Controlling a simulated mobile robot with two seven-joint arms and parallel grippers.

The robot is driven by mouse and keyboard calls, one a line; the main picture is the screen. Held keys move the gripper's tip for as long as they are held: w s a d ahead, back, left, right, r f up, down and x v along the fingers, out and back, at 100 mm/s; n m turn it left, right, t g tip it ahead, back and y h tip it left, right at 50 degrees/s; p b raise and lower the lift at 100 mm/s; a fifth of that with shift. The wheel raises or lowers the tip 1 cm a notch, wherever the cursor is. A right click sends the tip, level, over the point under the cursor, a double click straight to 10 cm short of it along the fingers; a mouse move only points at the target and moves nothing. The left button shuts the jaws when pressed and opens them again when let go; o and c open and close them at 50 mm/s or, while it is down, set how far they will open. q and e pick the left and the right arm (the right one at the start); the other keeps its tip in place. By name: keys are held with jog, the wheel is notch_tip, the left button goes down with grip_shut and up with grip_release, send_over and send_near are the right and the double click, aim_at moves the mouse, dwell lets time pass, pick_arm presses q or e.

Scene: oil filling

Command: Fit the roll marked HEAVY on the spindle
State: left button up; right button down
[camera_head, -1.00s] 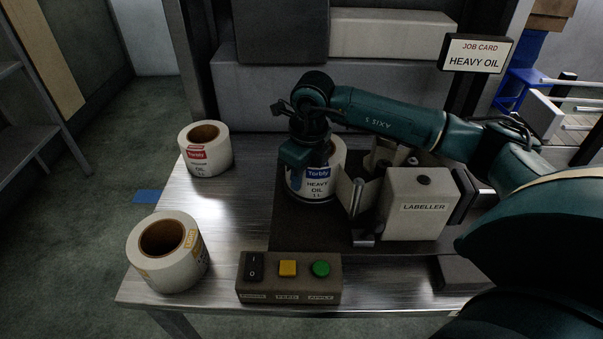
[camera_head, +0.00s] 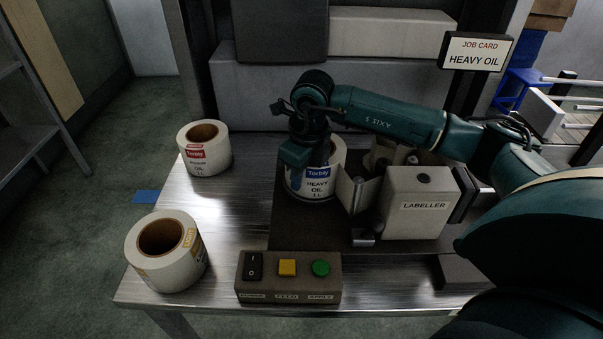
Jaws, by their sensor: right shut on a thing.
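The roll marked HEAVY OIL (camera_head: 316,186), white with a blue brand patch, sits upright at the left part of the labeller (camera_head: 414,205). My right gripper (camera_head: 300,160) comes down over the roll's near left side and is shut on it. The fingertips are mostly hidden by the gripper body and the roll. The spindle is hidden, so I cannot tell how the roll sits on it. The left gripper is not in view.
A roll with a red patch (camera_head: 206,160) stands at the table's back left, and one with a yellow patch (camera_head: 170,265) at the front left. A button box (camera_head: 290,291) stands at the front. A job card (camera_head: 475,52) reads HEAVY OIL. Bare table (camera_head: 225,220) lies between.

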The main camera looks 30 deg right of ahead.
jog(key=shift+r, duration=0.1)
jog(key=c, duration=1.3)
grip_release()
jog(key=shift+o, duration=0.7)
jog(key=shift+d, duration=0.15)
jog(key=r, duration=0.4)
jog(key=s+r, duration=0.1)
jog(key=r, duration=0.8)
jog(key=shift+s, duration=0.35)
